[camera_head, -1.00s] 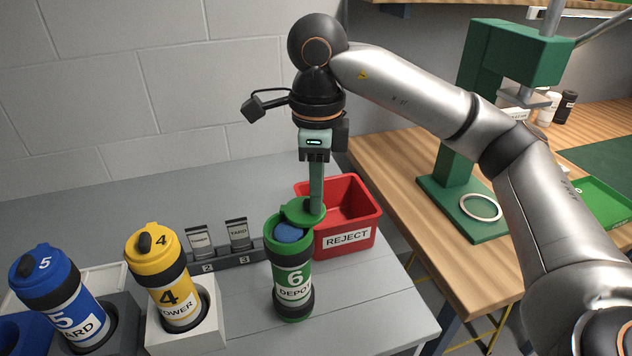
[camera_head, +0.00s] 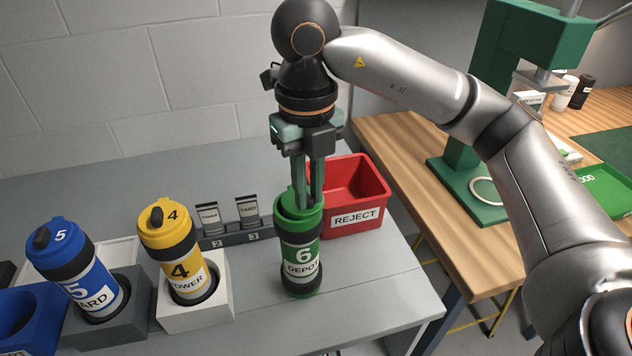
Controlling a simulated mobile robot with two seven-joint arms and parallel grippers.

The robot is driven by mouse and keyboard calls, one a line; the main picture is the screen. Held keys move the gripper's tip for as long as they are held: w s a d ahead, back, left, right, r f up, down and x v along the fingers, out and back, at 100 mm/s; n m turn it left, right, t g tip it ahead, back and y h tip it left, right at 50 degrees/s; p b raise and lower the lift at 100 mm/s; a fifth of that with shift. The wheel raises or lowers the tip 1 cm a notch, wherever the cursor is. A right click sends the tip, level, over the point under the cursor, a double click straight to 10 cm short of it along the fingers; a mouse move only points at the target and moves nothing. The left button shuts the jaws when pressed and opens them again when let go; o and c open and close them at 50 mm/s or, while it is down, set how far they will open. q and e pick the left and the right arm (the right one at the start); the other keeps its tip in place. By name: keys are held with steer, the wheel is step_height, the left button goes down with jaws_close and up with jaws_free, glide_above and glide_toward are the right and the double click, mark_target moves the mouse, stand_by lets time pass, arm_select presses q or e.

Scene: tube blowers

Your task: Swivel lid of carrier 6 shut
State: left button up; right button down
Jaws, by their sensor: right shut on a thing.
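Carrier 6 (camera_head: 300,252) is a green tube with a white label reading 6 DEPOT. It stands upright on the grey table, left of the red bin. Its green lid (camera_head: 299,207) lies over the tube's mouth, and the blue content is not visible. My right gripper (camera_head: 309,196) comes down from above with its long green fingers at the lid. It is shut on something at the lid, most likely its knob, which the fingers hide. Whether the lid is fully seated all round I cannot tell. My left gripper is not in view.
Yellow carrier 4 (camera_head: 180,272) and blue carrier 5 (camera_head: 92,285) sit in holders to the left. A small rack with two tags (camera_head: 235,237) stands behind. The red REJECT bin (camera_head: 357,217) is close on the right, and the table edge lies beyond. Bare table lies in front.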

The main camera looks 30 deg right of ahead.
steer(key=shift+w+a+m, duration=0.1)
steer(key=shift+a+m, duration=0.25)
steer(key=shift+m, duration=0.35)
steer(key=shift+a+m, duration=0.3)
steer(key=shift+m, duration=0.4)
steer(key=c, duration=0.8)
jaws_free()
steer(key=shift+c, duration=0.2)
steer(key=shift+r, duration=0.1)
step_height(320, 180, up, 12)
steer(key=p, duration=0.2)
steer(key=shift+r, duration=0.2)
